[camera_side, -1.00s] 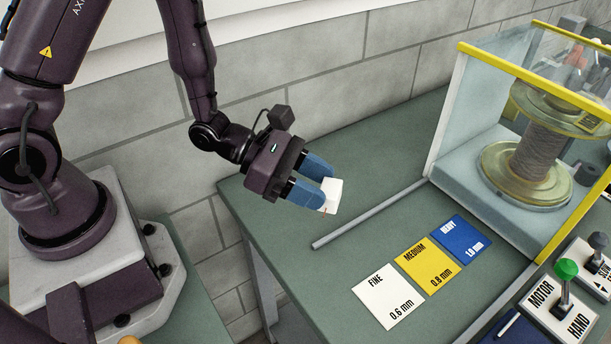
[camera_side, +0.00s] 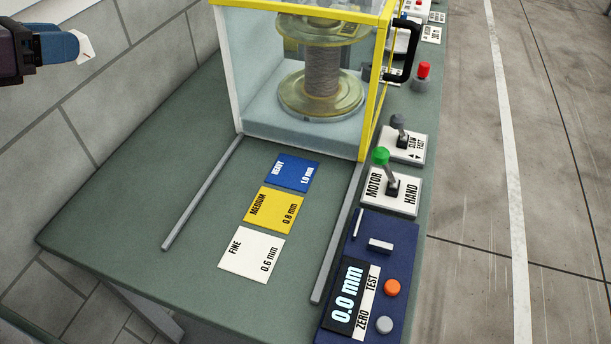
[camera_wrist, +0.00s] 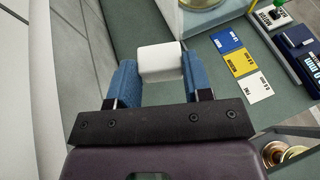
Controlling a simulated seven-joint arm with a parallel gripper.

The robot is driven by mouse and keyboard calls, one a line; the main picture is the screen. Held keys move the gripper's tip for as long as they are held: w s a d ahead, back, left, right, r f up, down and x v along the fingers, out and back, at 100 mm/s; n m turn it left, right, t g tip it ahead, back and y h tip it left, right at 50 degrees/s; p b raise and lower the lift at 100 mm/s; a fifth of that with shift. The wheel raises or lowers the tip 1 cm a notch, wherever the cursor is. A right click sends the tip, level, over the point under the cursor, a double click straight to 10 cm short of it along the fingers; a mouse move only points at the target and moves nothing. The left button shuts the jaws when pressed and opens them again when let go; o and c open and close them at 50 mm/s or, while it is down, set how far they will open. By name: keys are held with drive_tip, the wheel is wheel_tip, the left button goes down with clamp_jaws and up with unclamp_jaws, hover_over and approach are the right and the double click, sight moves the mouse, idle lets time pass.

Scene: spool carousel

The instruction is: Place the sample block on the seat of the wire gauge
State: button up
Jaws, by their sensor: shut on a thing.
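My gripper (camera_wrist: 158,76) is shut on the white sample block (camera_wrist: 160,62), which sits between the blue fingertips in the wrist view. In the side view the block (camera_side: 86,48) and the fingertips show at the upper left, with the rest of my arm out of frame. The wire gauge (camera_side: 343,262) is a dark blue box at the bench's front edge, reading 0.0 mm. On its top are a thin pale bar and a small grey block (camera_side: 380,246); I cannot tell which is the seat. The gauge (camera_wrist: 306,62) also shows at the wrist view's right edge, well apart from my gripper.
Fine (camera_side: 251,254), medium (camera_side: 273,211) and heavy (camera_side: 293,172) cards lie between two grey rails. A clear, yellow-edged guard (camera_side: 233,70) encloses a spool (camera_side: 322,75). A green-knobbed lever (camera_side: 381,156) stands beyond the gauge. The bench's left part is bare.

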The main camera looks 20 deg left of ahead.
drive_tip(key=w+d+f+m+g+h, duration=0.1)
drive_tip(key=d+f+m+g+h, duration=0.15)
drive_tip(key=d+f, duration=0.45)
drive_tip(key=d+f+m+g+h, duration=0.2)
drive_tip(key=d+f+m+h, duration=0.15)
drive_tip(key=d, duration=0.85)
drive_tip(key=s+d+f+m+g+h, duration=0.15)
drive_tip(key=d+m+g, duration=0.25)
drive_tip(key=d, duration=0.4)
drive_tip(key=s+d+f+m+g+h, duration=0.1)
drive_tip(key=s+d+m+g+h, duration=0.2)
drive_tip(key=d, duration=0.6)
drive_tip(key=shift+m+g+y, duration=0.55)
drive_tip(key=shift+m+g, duration=0.15)
drive_tip(key=shift+g, duration=0.05)
drive_tip(key=w+d+f, duration=0.8)
drive_tip(key=w, duration=0.1)
drive_tip(key=shift+f, duration=0.1)
drive_tip(key=shift+w+d+f, duration=0.35)
drive_tip(key=shift+f, duration=0.1)
wheel_tip(320, 180, down, 3)
drive_tip(key=shift+w+d+r, duration=0.15)
drive_tip(key=shift+f, duration=0.45)
